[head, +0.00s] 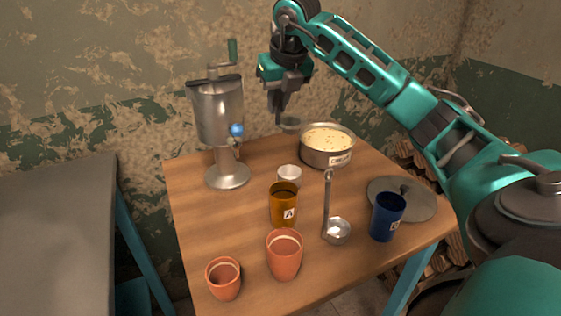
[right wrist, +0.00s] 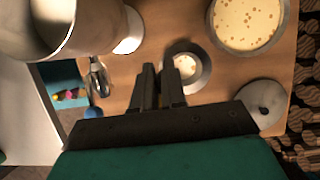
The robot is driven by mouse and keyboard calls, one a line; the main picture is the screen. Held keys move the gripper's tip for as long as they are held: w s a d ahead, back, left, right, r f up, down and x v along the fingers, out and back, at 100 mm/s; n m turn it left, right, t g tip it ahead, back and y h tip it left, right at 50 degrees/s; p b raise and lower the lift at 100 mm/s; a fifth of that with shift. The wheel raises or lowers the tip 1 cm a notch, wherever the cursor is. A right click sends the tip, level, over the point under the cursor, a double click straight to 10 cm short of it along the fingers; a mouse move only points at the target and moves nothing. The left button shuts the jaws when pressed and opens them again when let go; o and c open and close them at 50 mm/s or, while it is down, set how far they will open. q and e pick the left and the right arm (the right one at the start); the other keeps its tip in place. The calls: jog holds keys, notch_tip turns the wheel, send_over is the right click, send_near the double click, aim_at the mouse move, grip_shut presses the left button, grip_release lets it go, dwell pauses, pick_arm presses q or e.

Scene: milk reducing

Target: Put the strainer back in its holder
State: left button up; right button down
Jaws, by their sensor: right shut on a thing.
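My right gripper (head: 280,102) is in the air above the back of the table and is shut on the strainer's handle. The strainer (head: 290,125), a small grey round bowl, hangs below the fingers, left of the pot and apart from the table. In the right wrist view the gripper (right wrist: 160,72) has the round strainer (right wrist: 186,70) just beyond its fingertips, with pale bits showing inside its rim. A small metal cup (head: 289,177) stands on the table below; it may be the holder, but I cannot tell for sure. My left gripper is not in view.
A pot (head: 328,158) of pale liquid stands right of the strainer, a metal dispenser (head: 219,115) left. An amber cup (head: 284,205), blue cup (head: 387,218), ladle (head: 337,231), lid (head: 420,205) and two clay cups (head: 284,262) (head: 223,281) crowd the front.

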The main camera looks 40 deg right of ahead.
aim_at(281, 126)
notch_tip(281, 126, down, 8)
jog(key=shift+f+b, duration=0.15)
jog(key=shift+b, duration=0.5)
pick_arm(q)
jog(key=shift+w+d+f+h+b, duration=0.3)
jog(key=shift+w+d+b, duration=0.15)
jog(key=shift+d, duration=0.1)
pick_arm(e)
notch_tip(281, 126, down, 5)
jog(key=shift+f, duration=0.1)
jog(key=shift+f, duration=0.1)
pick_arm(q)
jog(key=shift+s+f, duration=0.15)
pick_arm(e)
jog(key=c, duration=1.2)
grip_release()
